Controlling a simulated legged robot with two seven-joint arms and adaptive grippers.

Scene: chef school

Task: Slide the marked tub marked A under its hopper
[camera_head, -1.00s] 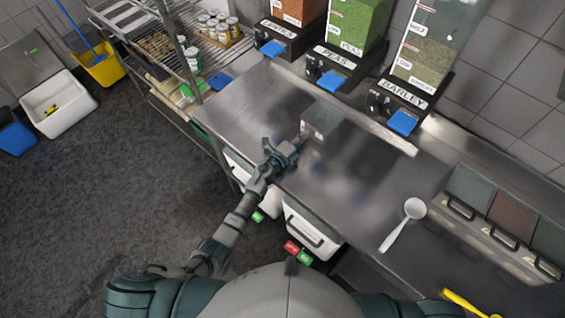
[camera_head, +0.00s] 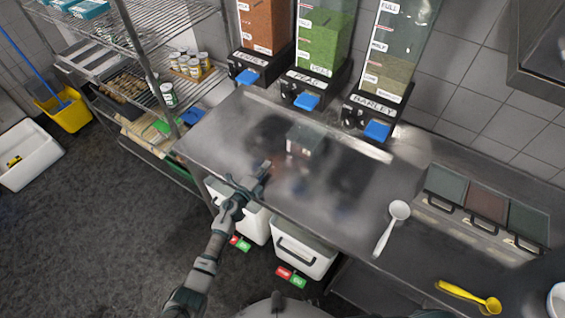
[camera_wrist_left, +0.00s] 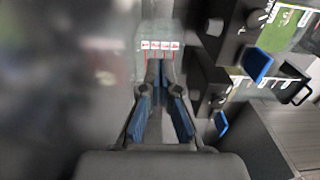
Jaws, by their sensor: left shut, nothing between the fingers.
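A small clear grey tub (camera_head: 305,140) stands on the steel counter, in front of the PEAS hopper (camera_head: 320,45). In the left wrist view, the tub (camera_wrist_left: 150,30) lies straight ahead of my fingers and shows a row of small white labels with red marks. I cannot read a letter A on it. My left gripper (camera_head: 264,170) is shut and empty above the counter's front part, to the left of and nearer than the tub, with a gap between them. Its fingers (camera_wrist_left: 160,68) also show in the left wrist view. My right gripper is out of view.
A hopper of orange grain (camera_head: 264,25) stands left of PEAS; the BARLEY hopper (camera_head: 390,60) stands right. Blue levers stick out below them. A white scoop (camera_head: 392,225), a yellow spoon (camera_head: 470,297) and lidded bins (camera_head: 487,203) occupy the counter's right side. A wire shelf (camera_head: 140,75) stands left.

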